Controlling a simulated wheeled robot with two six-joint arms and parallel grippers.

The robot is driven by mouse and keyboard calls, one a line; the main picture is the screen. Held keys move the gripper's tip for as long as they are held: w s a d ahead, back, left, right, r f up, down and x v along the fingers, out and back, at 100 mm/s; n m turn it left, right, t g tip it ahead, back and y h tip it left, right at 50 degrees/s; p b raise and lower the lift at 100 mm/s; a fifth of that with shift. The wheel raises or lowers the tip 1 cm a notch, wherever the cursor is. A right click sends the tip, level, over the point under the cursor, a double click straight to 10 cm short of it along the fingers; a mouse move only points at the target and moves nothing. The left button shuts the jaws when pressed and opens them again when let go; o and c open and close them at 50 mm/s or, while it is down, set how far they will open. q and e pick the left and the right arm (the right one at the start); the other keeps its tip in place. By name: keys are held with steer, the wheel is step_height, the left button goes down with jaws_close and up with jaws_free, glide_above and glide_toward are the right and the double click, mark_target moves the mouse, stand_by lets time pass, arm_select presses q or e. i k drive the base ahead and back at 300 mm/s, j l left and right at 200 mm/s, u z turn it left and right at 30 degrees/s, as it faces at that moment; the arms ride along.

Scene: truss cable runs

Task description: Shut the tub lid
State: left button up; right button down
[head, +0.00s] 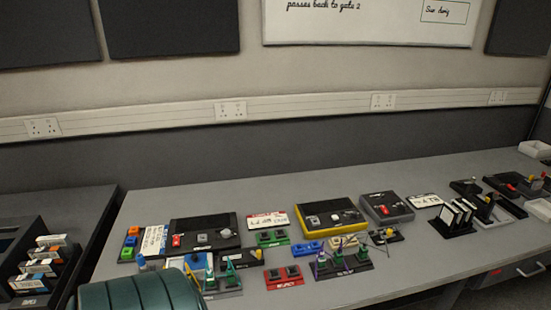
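No tub or lid can be clearly made out in the head view. A dark green ribbed rounded object (140,293) is cut off by the bottom edge at the lower left; I cannot tell whether it is the tub, its lid or something else. Neither of my grippers is in view.
A long grey bench (420,267) carries several small devices, including a yellow-edged black box (328,216), a dark grey box (386,208) and a red block (283,277). A rack of cases (38,265) stands at the left. The bench's back strip is clear.

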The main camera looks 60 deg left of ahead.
mark_target(197, 261)
steer(key=u, duration=2.4)
